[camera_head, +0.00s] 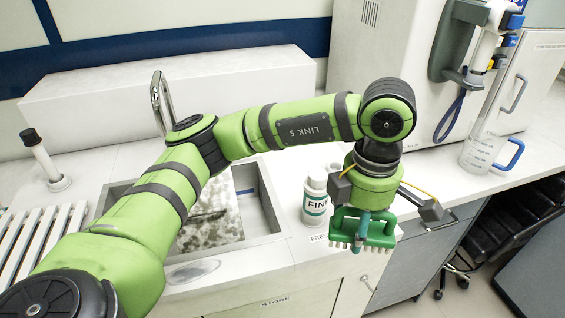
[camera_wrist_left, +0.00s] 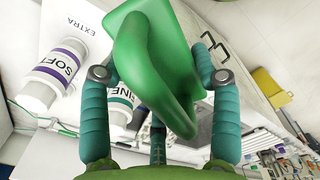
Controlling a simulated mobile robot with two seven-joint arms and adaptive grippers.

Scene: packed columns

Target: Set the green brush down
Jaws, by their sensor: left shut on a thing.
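My left gripper (camera_head: 364,222) points down near the counter's front edge, right of the sink. It is shut on the green brush (camera_head: 382,233), whose pale bristles face down. I cannot tell whether the bristles touch anything. In the left wrist view the teal fingers of the gripper (camera_wrist_left: 157,76) stand on either side of the brush's looped green handle (camera_wrist_left: 150,70). My right gripper is not in view.
A white bottle (camera_head: 314,203) marked FIN stands close left of the gripper. The sink (camera_head: 270,212) holds a speckled board (camera_head: 212,222). A beaker with a blue handle (camera_head: 480,150) stands at right. A purple-banded bottle (camera_wrist_left: 55,75) shows in the wrist view.

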